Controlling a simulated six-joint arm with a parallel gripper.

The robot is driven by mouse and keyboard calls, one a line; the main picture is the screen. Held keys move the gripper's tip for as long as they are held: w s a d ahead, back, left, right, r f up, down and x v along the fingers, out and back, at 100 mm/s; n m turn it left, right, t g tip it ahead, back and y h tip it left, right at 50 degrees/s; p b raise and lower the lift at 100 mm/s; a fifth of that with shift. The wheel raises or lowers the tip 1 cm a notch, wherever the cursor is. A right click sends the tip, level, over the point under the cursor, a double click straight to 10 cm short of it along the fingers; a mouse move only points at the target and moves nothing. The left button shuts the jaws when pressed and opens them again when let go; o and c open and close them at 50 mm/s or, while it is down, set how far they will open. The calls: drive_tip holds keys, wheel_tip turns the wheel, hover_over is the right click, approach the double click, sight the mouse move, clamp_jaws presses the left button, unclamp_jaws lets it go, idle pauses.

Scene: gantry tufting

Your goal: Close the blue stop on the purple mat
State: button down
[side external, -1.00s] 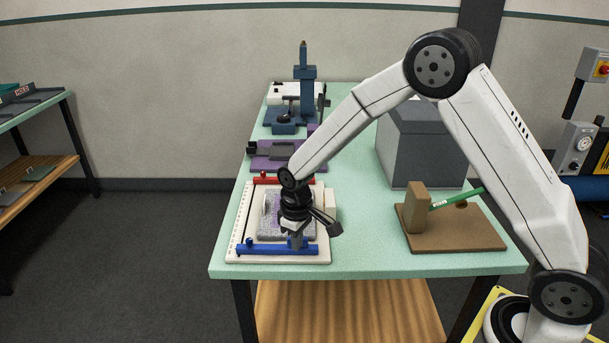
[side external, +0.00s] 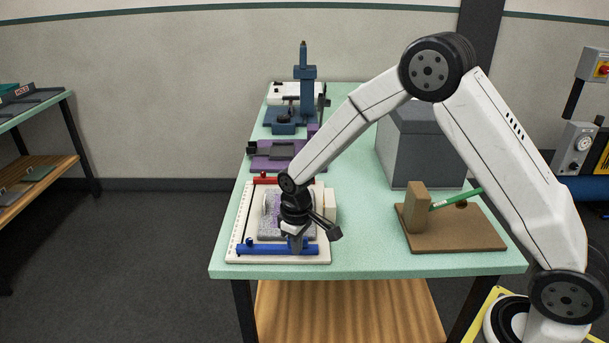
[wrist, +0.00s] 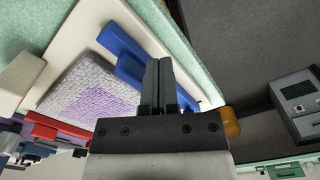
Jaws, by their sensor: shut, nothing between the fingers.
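The blue stop (side external: 275,250) is a bar lying across the near end of a white board (side external: 237,215). It also shows in the wrist view (wrist: 122,43), partly hidden by my fingers. The speckled grey-purple mat (side external: 268,228) lies on the board behind the blue stop, partly hidden by my wrist; in the wrist view the mat (wrist: 92,92) lies left of the bar, with a gap between. My gripper (side external: 297,248) is shut and empty, pointing down at the right part of the blue stop. In the wrist view its fingers (wrist: 158,82) overlap the bar; I cannot tell whether they touch.
A red bar (side external: 267,181) crosses the board's far end. A beige block (side external: 329,204) stands at the board's right side. A brown stand (side external: 455,234) holds a green rod (side external: 457,198) farther right. A grey box (side external: 425,150) and purple and blue fixtures stand behind.

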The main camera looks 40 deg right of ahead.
drive_tip(key=shift+f, duration=0.6)
idle(0.3)
drive_tip(key=shift+w+d, duration=2.85)
idle(3.7)
drive_tip(key=shift+s+a, duration=0.1)
drive_tip(key=shift+a, duration=0.05)
idle(0.4)
